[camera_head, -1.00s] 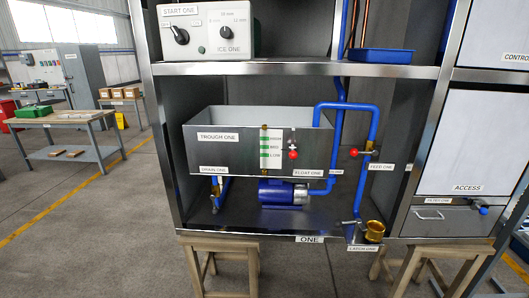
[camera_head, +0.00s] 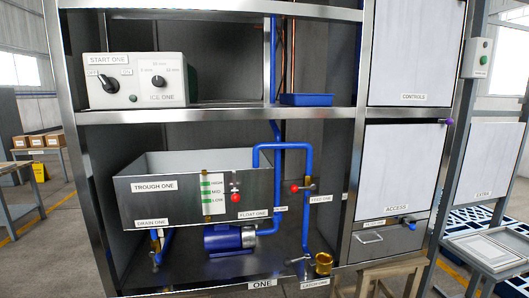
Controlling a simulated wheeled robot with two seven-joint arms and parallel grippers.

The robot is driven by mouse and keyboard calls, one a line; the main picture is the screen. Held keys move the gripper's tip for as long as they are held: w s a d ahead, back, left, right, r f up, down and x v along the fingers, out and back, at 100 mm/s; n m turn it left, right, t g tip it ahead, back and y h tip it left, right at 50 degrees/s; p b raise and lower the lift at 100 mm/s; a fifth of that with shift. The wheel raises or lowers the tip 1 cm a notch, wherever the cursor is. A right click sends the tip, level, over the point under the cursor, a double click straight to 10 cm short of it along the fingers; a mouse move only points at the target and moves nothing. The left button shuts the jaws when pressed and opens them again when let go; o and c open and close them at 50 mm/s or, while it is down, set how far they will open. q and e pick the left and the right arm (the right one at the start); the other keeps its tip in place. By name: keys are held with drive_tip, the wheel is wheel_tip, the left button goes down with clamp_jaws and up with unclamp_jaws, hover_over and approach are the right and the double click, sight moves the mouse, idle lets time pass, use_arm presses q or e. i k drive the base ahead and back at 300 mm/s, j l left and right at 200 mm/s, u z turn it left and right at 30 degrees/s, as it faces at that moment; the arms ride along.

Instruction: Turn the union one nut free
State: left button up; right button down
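No label that I can read says union one, so I cannot tell which part is its nut. A small label (camera_head: 281,209) on the pipe near the trough is too small to read. A brass cup-like part (camera_head: 323,264) stands at the cabinet's front edge by LATCH ONE. Neither gripper is in view.
The steel trough (camera_head: 150,211), labelled TROUGH ONE, sits over a blue pump (camera_head: 222,238). The ICE ONE control box (camera_head: 135,80) and a blue tray (camera_head: 306,99) are on the shelf above. The ACCESS panel (camera_head: 400,170) is shut at the right. A wooden stool (camera_head: 385,277) stands in front.

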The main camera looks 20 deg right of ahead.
sight(277, 217)
drive_tip(key=i, duration=0.3)
drive_tip(key=i+z, duration=0.2)
drive_tip(key=z, duration=0.2)
drive_tip(key=i+j+z, duration=0.1)
drive_tip(key=z, duration=0.3)
drive_tip(key=i+j+z, duration=0.2)
drive_tip(key=z, duration=0.15)
drive_tip(key=i+j+z, duration=0.15)
drive_tip(key=z, duration=0.25)
